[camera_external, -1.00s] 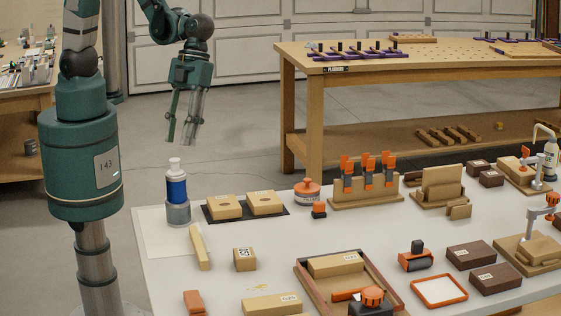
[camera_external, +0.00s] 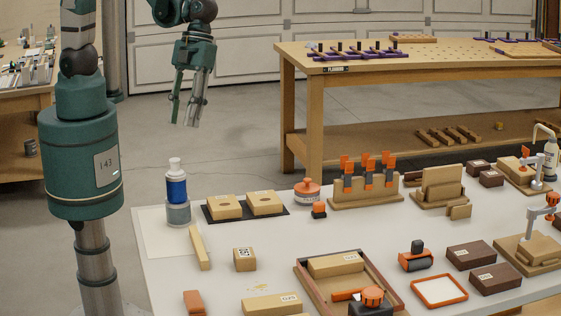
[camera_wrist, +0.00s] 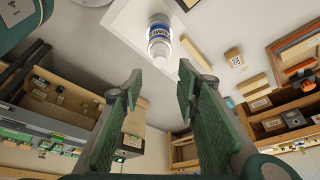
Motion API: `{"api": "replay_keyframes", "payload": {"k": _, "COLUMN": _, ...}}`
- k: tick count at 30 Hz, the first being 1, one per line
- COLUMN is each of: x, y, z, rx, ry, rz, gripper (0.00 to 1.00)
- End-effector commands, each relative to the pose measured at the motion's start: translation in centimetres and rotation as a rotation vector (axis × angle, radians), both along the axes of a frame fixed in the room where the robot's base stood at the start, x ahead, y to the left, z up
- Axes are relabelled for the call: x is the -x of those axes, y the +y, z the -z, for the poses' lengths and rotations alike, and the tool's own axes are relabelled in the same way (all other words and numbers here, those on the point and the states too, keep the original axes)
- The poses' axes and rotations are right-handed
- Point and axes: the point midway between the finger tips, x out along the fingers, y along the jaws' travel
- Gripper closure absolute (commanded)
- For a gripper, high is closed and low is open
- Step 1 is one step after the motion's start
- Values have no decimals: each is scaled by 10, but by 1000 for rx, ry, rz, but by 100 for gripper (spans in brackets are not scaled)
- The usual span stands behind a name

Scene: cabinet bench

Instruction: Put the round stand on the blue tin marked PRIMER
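A blue bottle-like container (camera_external: 176,190) with a white shoulder and cap stands upright at the table's left end. Directly under its blue part is a grey round base (camera_external: 178,213); I cannot tell whether this is a separate stand. In the wrist view the container (camera_wrist: 159,34) shows white lettering on its blue band, too small to read surely. My gripper (camera_external: 182,118) is open and empty, fingers pointing down, high above and apart from the container. In the wrist view my gripper's fingers (camera_wrist: 159,84) are spread, with nothing between them.
A pale sheet (camera_external: 153,233) lies under the container. A dark tray (camera_external: 244,214) with two wooden blocks is just right of it. A wooden bar (camera_external: 200,247) and an orange-lidded jar (camera_external: 307,193) are nearby. Wooden racks and clamps fill the table's right side.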

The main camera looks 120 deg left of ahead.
Motion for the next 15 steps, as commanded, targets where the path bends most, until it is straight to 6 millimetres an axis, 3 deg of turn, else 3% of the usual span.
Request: {"api": "replay_keyframes", "payload": {"k": 15, "x": 1, "y": 1, "z": -4, "rx": -9, "ry": 1, "rz": -36, "gripper": 68}}
